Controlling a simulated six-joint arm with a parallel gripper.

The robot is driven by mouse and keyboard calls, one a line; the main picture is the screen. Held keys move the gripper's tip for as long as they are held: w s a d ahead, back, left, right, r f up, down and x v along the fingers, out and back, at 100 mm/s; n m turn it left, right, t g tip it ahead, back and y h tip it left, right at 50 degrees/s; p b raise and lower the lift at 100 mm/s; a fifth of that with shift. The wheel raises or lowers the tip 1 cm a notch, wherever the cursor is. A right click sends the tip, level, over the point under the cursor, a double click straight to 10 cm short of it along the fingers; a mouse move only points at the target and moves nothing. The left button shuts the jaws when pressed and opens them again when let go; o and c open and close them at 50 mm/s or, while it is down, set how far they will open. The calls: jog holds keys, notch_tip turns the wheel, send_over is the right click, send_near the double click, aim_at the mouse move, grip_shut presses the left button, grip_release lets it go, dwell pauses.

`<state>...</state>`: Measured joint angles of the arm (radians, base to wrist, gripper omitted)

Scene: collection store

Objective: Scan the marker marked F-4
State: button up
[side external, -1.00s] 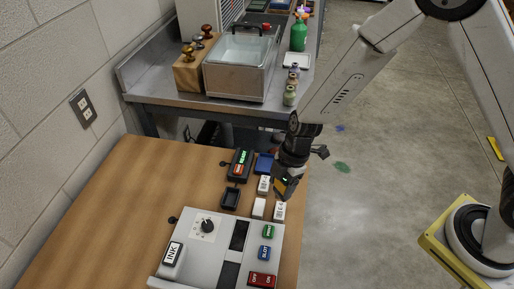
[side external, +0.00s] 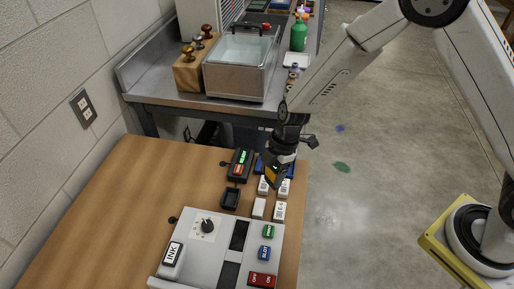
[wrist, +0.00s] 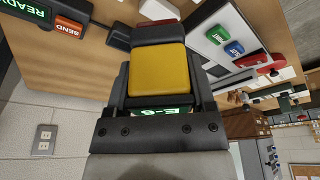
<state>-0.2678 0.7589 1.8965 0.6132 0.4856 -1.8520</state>
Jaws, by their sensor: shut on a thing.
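My gripper (side external: 279,172) is shut on a dark handheld scanner (wrist: 157,75) with a yellow face; a small lit green display shows between the fingers, its text only partly visible. In the side view the scanner is held just above several small white markers with black print. One marker (side external: 284,188) is right beside the scanner's lower end; another (side external: 263,186) is to its left. Two more markers, one at the front left (side external: 259,208) and one at the front right (side external: 279,211), lie nearer the camera. Their labels are too small to read, so I cannot tell which is F-4.
A dark terminal (side external: 240,164) with green READY and red SEND fields stands left of the markers. An empty black cradle (side external: 231,198) lies in front of it. A grey control panel (side external: 201,255) fills the front.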

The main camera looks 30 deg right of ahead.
send_over(259, 186)
jog(key=d, duration=0.2)
jog(key=shift+a, duration=0.25)
jog(key=shift+w+f, duration=0.1)
jog(key=shift+f, duration=2.85)
jog(key=shift+f, duration=0.55)
notch_tip(259, 186, up, 7)
dwell(1.4)
